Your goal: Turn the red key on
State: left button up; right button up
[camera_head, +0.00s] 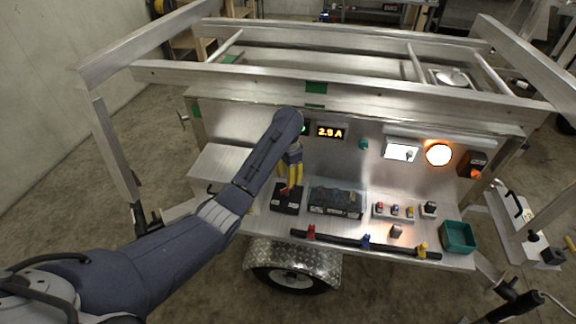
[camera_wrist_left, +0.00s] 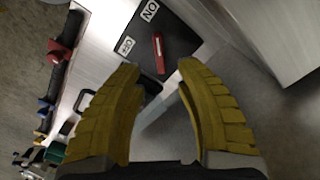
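The red key (camera_wrist_left: 158,45) sits on top of a black switch box (camera_wrist_left: 173,35), with white ON and OFF labels beside it. In the wrist view, the key lies just beyond the gap between my yellow fingertips, apart from both. In the head view, the box (camera_head: 287,203) stands at the left of the trailer's work shelf, and my left gripper (camera_head: 291,186) points down over it. There my fingers largely cover the key. My left gripper (camera_wrist_left: 159,66) is open and empty. My right gripper is not in view.
A dark box with a clear top (camera_head: 337,201) stands close right of the switch box. A black rail (camera_head: 340,240) with red, blue and yellow handles runs along the front edge. A green bin (camera_head: 458,237) is at the right. The metal back panel (camera_head: 340,160) rises behind.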

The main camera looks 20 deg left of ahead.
pick_arm(q)
jog(key=shift+r, duration=2.9)
jog(key=shift+a, duration=0.1)
